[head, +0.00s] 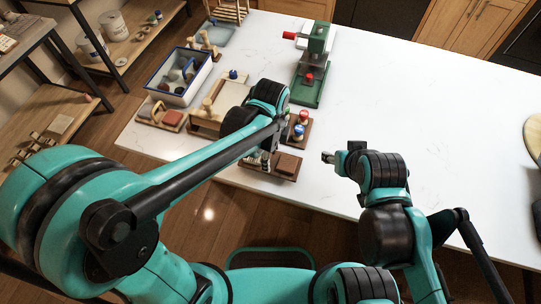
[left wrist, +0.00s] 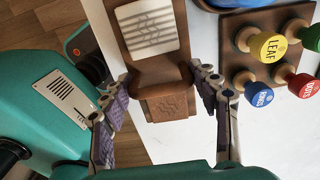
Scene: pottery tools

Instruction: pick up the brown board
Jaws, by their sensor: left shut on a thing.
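The brown board (left wrist: 157,74) lies near the front edge of the white table, between the fingertips of my left gripper (left wrist: 160,76) in the left wrist view. In the head view the board (head: 270,174) is partly hidden by my left gripper (head: 262,158). My right gripper (head: 328,158) is over the table to the right, away from the board; its opening is too small to judge.
A brown stand with several coloured stamps (head: 298,128) is close behind the board. A green press (head: 312,70) stands farther back. A blue-rimmed tray (head: 180,75) and wooden tool boards are to the left. The right part of the white table (head: 440,110) is clear.

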